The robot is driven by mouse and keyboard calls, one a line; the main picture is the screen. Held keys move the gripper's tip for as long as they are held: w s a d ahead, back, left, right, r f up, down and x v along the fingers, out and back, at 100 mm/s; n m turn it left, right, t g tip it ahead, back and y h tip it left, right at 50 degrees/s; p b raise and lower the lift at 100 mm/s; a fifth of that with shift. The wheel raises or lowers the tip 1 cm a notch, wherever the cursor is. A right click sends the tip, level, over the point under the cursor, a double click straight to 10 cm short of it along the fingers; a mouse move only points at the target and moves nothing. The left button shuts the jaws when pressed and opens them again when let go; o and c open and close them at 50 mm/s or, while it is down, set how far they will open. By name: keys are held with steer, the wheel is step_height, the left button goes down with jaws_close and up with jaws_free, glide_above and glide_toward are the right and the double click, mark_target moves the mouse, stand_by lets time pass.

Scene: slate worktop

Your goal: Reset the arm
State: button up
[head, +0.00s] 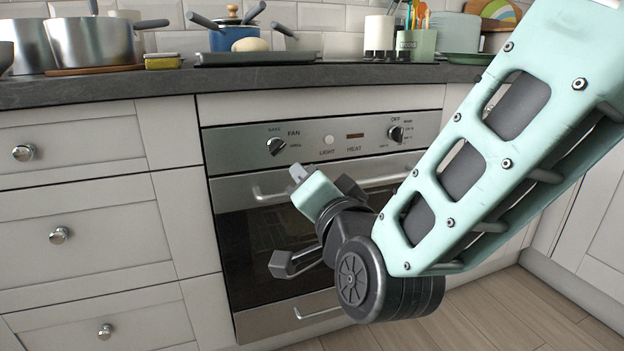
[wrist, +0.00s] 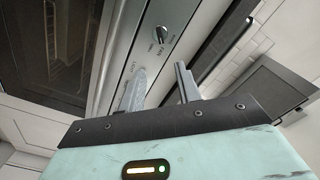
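My arm (head: 455,190) reaches in from the right in the head view, mint green with dark joints, slanting down to the left. My gripper (head: 297,173) is at its far end, in front of the oven below the worktop, and its fingers are small and partly merged in this view. In the wrist view my gripper (wrist: 160,85) shows two grey fingers standing apart with nothing between them. The oven's control panel (wrist: 150,45) lies beyond the fingers in that view. I cannot tell the exact gap between the gripper and the oven.
The oven (head: 320,150) has a bar handle and knobs. The slate worktop (head: 350,75) above it holds pots (head: 92,42), a blue pot (head: 232,33), a dark tray (head: 255,58) and a green utensil holder (head: 416,44). Drawers (head: 80,235) stand left; floor (head: 490,315) is clear at lower right.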

steer(key=shift+s+d, duration=0.1)
steer(key=shift+s, duration=0.3)
steer(key=s+f+n+g+y+p, duration=0.1)
steer(key=s+f+n+g, duration=0.7)
steer(key=s+g, duration=0.15)
steer(key=s+d+f+n+g+h, duration=0.3)
steer(key=s+d+n+g+h, duration=0.25)
steer(key=s+d+g, duration=0.4)
steer(key=s+d+r+t+p, duration=0.1)
steer(key=s+r+p, duration=0.2)
steer(key=r+p, duration=3.5)
steer(key=shift+d+n+t+p, duration=0.2)
steer(key=shift+n+t+p, duration=0.1)
steer(key=shift+n+p, duration=0.2)
